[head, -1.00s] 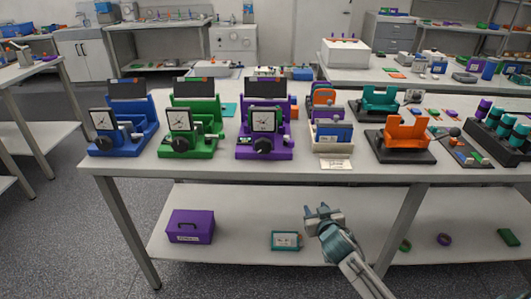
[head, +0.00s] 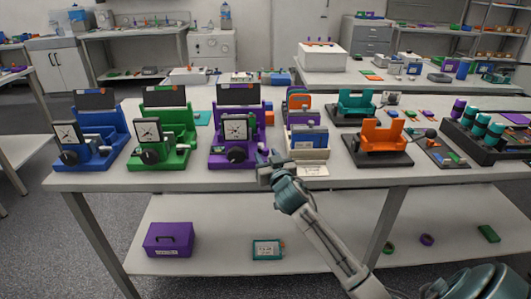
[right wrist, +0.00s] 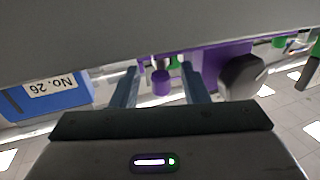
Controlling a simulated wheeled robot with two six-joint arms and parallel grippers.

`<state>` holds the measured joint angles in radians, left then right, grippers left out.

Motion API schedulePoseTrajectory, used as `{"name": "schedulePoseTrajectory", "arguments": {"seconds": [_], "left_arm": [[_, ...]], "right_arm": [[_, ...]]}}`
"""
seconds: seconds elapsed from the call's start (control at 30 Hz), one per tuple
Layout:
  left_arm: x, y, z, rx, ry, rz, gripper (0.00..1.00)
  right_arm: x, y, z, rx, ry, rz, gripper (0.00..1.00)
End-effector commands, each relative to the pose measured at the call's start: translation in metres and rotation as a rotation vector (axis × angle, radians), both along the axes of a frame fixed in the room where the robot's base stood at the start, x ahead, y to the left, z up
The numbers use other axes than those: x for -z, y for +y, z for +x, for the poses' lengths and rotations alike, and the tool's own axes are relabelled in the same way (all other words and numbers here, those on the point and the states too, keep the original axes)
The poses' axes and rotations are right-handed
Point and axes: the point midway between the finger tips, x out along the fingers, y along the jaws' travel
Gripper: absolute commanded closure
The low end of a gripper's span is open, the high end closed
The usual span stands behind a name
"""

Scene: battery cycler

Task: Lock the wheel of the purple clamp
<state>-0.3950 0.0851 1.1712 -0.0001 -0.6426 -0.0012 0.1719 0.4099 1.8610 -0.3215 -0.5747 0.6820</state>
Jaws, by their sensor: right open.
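The purple clamp (head: 217,158) stands on the table between the green clamp and the beige holder. It carries a square dial, and its dark wheel (head: 237,155) faces the front edge. My right gripper (head: 268,158) is open at the table's front edge, just right of the wheel and apart from it. In the right wrist view, upside down, the wheel (right wrist: 243,76) lies right of my open fingers, outside them. A small purple cylinder (right wrist: 160,83) shows between the fingers, farther off. My left gripper is out of view.
The green clamp (head: 165,157) and blue clamp (head: 92,158) stand to the left. The beige holder (head: 308,154) with a blue block is close right of my gripper. The block, labelled No. 26 (right wrist: 52,92), shows in the right wrist view. An orange cradle (head: 385,137) stands farther right.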

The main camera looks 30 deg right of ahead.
Motion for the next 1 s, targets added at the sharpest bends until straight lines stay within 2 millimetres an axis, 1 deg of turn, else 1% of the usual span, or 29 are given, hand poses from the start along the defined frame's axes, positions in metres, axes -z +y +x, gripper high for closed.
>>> {"name": "schedulePoseTrajectory", "arguments": {"seconds": [0.03,0.13,0.43,0.47,0.6,0.67,0.87,1.0], "left_arm": [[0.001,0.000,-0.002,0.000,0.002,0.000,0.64],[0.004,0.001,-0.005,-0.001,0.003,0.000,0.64],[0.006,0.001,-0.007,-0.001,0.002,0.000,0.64],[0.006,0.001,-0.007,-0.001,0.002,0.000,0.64],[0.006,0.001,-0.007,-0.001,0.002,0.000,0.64],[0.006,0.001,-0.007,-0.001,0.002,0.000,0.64],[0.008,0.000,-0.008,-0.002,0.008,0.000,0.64],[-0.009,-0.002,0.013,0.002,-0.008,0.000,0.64]], "right_arm": [[-0.001,-0.002,0.005,0.001,0.001,0.001,0.59],[0.000,-0.003,0.012,0.000,0.000,0.001,0.59],[0.001,-0.003,0.014,-0.001,0.001,0.001,0.59],[0.001,-0.003,0.014,-0.001,0.001,0.001,0.61],[0.001,-0.004,0.014,-0.001,0.001,0.000,0.89],[0.001,-0.004,0.014,-0.001,0.001,0.000,1.00],[0.002,-0.003,0.014,0.008,0.001,0.001,1.00],[0.004,0.000,0.016,0.048,0.001,0.001,1.00]]}}
